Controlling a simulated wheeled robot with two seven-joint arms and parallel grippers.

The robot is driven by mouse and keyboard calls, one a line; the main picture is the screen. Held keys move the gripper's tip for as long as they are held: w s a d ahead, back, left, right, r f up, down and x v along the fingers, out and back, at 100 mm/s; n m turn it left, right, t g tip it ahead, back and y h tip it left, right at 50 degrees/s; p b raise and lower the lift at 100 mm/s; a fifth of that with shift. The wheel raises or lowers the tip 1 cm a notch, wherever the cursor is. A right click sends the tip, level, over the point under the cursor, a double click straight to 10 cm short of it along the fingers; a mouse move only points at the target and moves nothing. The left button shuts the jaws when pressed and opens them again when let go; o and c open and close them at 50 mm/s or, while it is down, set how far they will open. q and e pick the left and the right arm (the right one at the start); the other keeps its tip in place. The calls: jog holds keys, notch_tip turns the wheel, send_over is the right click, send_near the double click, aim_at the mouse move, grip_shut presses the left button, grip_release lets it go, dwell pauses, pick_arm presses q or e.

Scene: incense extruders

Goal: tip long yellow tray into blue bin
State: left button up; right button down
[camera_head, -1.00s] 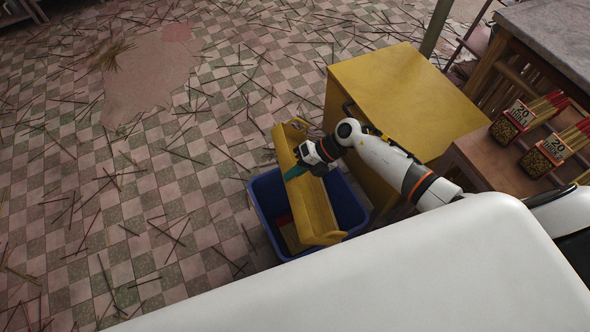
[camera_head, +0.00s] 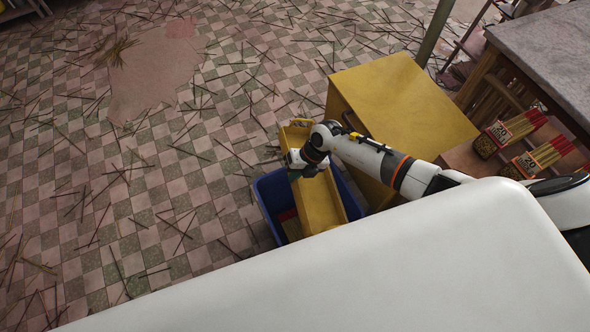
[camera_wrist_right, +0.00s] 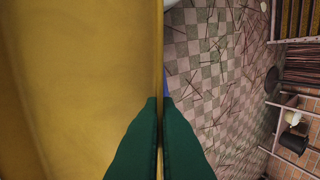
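The long yellow tray (camera_head: 319,201) is over the blue bin (camera_head: 270,196), tilted on its side, and hides much of the bin. My right gripper (camera_head: 297,173) is at the tray's left rim, near its far end. In the right wrist view, the green fingers (camera_wrist_right: 160,130) are shut on the thin edge of the yellow tray (camera_wrist_right: 80,80), one finger on each side. Inside the bin, a small reddish and yellow patch (camera_head: 289,222) shows at the left of the tray. My left gripper is in neither view.
A yellow cabinet (camera_head: 405,110) stands right of the bin. A wooden stand with boxes of red sticks (camera_head: 497,137) and a grey-topped table (camera_head: 550,45) are at the right. Scattered sticks cover the tiled floor (camera_head: 150,200) at left.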

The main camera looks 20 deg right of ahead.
jog(key=r+h+p, duration=0.1)
jog(key=p, duration=0.1)
jog(key=h+p, duration=0.2)
jog(key=shift+r, duration=0.35)
jog(key=shift+w+r+h+p, duration=0.1)
jog(key=shift+r+h+p, duration=0.05)
jog(key=shift+h+p, duration=0.3)
jog(key=shift+g+h, duration=0.3)
jog(key=shift+h, duration=0.25)
